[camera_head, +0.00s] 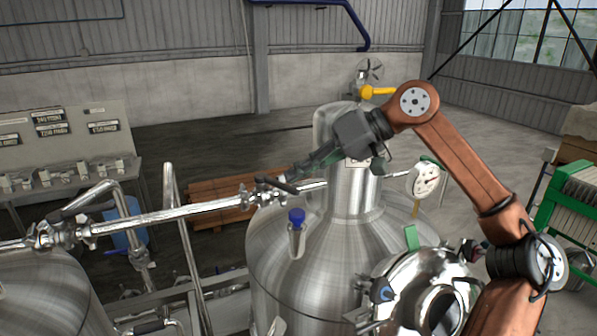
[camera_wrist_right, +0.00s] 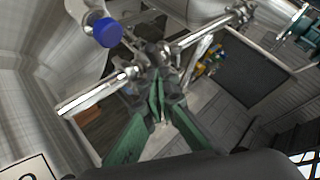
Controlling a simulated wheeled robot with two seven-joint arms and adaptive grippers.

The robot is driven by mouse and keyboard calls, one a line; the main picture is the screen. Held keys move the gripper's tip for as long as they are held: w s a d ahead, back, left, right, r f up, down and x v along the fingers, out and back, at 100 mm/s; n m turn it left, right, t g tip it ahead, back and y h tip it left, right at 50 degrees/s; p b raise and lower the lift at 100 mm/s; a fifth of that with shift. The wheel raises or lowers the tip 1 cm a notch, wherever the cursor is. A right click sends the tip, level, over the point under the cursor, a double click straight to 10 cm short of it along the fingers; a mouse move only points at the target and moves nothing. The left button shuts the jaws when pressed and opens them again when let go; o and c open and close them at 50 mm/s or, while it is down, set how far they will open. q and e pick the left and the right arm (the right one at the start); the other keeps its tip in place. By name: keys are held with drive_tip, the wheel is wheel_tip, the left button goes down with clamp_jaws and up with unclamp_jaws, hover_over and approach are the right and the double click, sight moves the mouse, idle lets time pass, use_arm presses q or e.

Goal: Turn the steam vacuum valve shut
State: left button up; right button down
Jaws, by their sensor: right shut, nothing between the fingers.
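My right gripper (camera_head: 294,177) reaches in from the right over the steel tank, its fingers pointing down and left. In the right wrist view its green, dark-tipped fingers (camera_wrist_right: 162,92) are shut with nothing between them. The tips are close to a small metal valve (camera_head: 262,191) on the steel pipe by the tank; I take it for the steam vacuum valve. It also shows in the wrist view (camera_wrist_right: 152,54). A dark lever-like part lies beside it, partly hidden by the fingers. I cannot tell whether the fingertips touch it. My left gripper is out of view.
A blue-capped fitting (camera_head: 297,217) stands on the tank (camera_head: 320,270) just below the pipe (camera_head: 165,215). A pressure gauge (camera_head: 427,180) and a shiny round hatch stand to the right. Another pipe fitting (camera_head: 45,237) sits at the far left.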

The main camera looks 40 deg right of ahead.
drive_tip(key=shift+a+f+m+t+h+b, duration=0.15)
drive_tip(key=shift+m+t+h+b, duration=0.2)
drive_tip(key=shift+b, duration=0.2)
drive_tip(key=shift+s+a+m, duration=0.1)
drive_tip(key=shift+a+m, duration=0.05)
drive_tip(key=shift+m, duration=0.1)
drive_tip(key=shift+m+h+b, duration=0.3)
drive_tip(key=shift+h, duration=0.15)
drive_tip(key=shift+a+m+t, duration=0.1)
drive_tip(key=shift+m+t, duration=0.2)
drive_tip(key=shift+t, duration=0.05)
